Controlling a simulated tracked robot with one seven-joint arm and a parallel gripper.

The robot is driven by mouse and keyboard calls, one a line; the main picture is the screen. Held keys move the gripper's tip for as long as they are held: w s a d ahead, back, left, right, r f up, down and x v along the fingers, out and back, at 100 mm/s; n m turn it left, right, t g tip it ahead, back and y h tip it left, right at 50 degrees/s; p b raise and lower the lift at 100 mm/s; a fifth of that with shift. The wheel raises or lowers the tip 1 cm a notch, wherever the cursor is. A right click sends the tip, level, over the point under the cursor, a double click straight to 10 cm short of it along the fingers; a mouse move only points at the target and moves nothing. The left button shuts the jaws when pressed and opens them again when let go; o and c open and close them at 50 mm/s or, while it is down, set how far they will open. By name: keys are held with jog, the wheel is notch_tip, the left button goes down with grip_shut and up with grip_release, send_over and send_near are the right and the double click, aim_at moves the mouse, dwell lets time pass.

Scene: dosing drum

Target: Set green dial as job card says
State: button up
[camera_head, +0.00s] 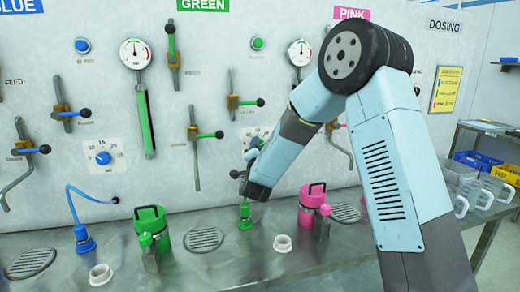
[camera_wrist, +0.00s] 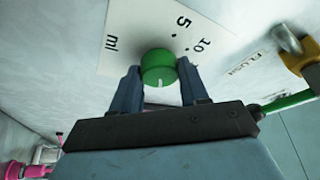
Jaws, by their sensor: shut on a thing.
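The green dial (camera_wrist: 158,66) is a round green knob on a white scale plate (camera_wrist: 115,62) in the wrist view. Its white mark faces the bottom of that picture. The numbers 5 and 10 show above and right of the dial, with "ml" to the left; the rest of the scale is hidden. My gripper (camera_wrist: 159,80) is shut on the dial, with one finger on each side. In the head view my gripper (camera_head: 252,155) is at the wall and mostly hides the dial and plate. The yellow job card (camera_head: 446,89) hangs at the right, too small to read.
Green-handled levers (camera_head: 209,135) stand left of my gripper, and one lever (camera_wrist: 290,100) is close on its right in the wrist view. A green canister (camera_head: 152,232) and a pink canister (camera_head: 313,208) stand on the steel bench. Blue and yellow bins (camera_head: 478,160) are at the far right.

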jog(key=m+g+h, duration=0.1)
jog(key=m, duration=0.2)
jog(key=shift+d+m, duration=0.15)
jog(key=shift+m, duration=0.25)
jog(key=shift+m+g, duration=0.7)
jog(key=shift+m, duration=0.5)
jog(key=shift+d+f, duration=0.1)
jog(key=o, duration=1.1)
jog(key=shift+c, duration=0.2)
jog(key=shift+a, duration=0.2)
jog(key=s+a, duration=0.1)
jog(key=s, duration=1.2)
jog(key=shift+s+a+f, duration=0.2)
jog(key=shift+s+f, duration=0.1)
jog(key=shift+f, duration=0.05)
jog(key=shift+r, duration=0.1)
